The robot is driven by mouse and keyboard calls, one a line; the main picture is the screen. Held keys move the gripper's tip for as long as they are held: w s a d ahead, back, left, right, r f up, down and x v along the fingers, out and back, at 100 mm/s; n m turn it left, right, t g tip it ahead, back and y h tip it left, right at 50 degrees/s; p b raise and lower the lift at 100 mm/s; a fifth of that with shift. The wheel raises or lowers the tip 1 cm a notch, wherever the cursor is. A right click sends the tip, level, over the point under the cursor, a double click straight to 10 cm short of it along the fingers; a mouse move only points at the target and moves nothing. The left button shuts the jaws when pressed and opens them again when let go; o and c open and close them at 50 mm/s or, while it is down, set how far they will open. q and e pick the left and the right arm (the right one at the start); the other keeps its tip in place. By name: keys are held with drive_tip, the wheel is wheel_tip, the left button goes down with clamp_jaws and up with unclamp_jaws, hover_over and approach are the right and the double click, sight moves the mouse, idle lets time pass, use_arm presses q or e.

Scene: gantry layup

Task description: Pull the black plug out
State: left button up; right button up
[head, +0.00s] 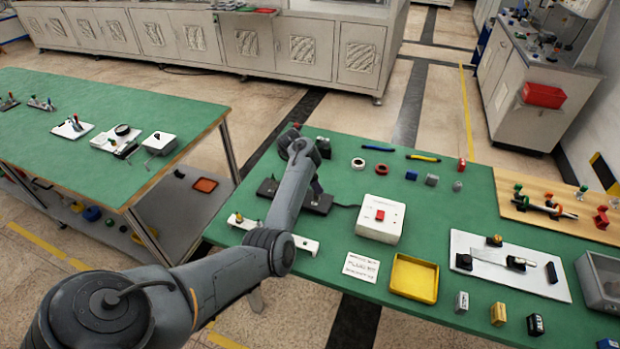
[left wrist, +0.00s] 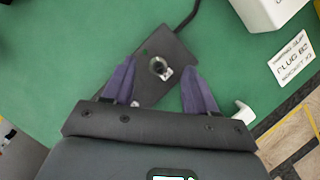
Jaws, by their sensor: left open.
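A dark plate (head: 322,207) lies on the green table, partly hidden by my left arm in the head view. In the left wrist view the plate (left wrist: 183,53) carries a round metallic fitting (left wrist: 160,68). I cannot tell whether this fitting is the black plug or a socket. My left gripper (left wrist: 158,90) is open, with its purple fingers on either side of the fitting and nothing gripped. In the head view the gripper (head: 317,187) is over the plate, mostly behind my arm. My right gripper is in neither view.
A dark cable (left wrist: 187,15) runs from the plate towards a white box (head: 381,229) with a red switch. A lettered card (head: 361,267) and a yellow tray (head: 414,276) lie nearby. A white strip (head: 303,243) with small fittings sits in front of the plate.

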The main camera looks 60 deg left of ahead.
use_arm(q)
drive_tip(key=shift+b+x, duration=0.6)
drive_tip(key=shift+x, duration=1.6)
drive_tip(key=shift+r, duration=0.1)
clamp_jaws()
